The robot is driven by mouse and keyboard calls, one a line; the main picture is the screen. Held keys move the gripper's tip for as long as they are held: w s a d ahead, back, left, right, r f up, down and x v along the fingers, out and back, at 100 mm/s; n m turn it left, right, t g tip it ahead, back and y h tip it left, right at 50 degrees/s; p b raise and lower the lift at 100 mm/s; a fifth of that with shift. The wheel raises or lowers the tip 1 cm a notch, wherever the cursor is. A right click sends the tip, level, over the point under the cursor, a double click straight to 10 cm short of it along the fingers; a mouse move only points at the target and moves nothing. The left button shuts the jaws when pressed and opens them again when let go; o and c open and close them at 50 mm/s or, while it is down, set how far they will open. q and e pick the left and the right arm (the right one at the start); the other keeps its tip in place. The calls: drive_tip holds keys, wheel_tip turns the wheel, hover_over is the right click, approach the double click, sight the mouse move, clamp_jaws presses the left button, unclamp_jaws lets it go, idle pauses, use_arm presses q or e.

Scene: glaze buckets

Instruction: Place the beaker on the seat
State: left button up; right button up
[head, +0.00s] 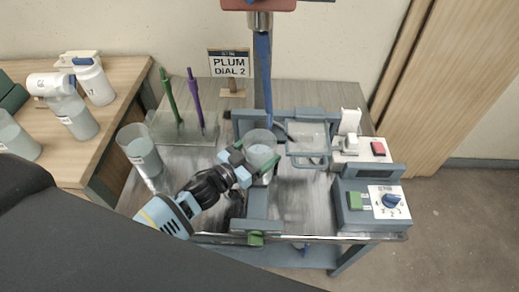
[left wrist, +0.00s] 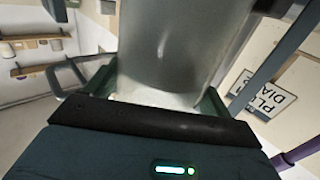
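A clear, empty-looking beaker (head: 260,148) stands upright between the fingers of my left gripper (head: 250,166), above the grey cart's stirrer station. In the left wrist view the beaker (left wrist: 178,40) fills the space between the dark green fingers, which close on its sides. The seat is not clearly visible; the beaker and gripper cover the area below. I cannot tell whether the beaker's bottom touches anything. The blue stirrer rod (head: 264,80) hangs close behind the beaker. My right gripper is not in view.
A green and a purple tool (head: 195,100) stand in a holder behind. The sign (head: 229,63) reads "PLUM DIAL 2". A clear shield (head: 307,140) and dial box (head: 375,205) are right of the beaker. Bottles stand on the wooden table (head: 120,75).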

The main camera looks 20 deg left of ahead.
use_arm(q)
drive_tip(key=shift+o, duration=1.3)
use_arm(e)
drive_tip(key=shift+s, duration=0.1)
use_arm(q)
drive_tip(key=shift+r, duration=0.15)
drive_tip(key=shift+s+a, duration=0.15)
drive_tip(key=shift+s, duration=0.1)
drive_tip(key=v, duration=1.1)
drive_tip(key=shift+s, duration=0.25)
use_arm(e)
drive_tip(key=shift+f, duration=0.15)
use_arm(q)
drive_tip(key=shift+a+r, duration=0.1)
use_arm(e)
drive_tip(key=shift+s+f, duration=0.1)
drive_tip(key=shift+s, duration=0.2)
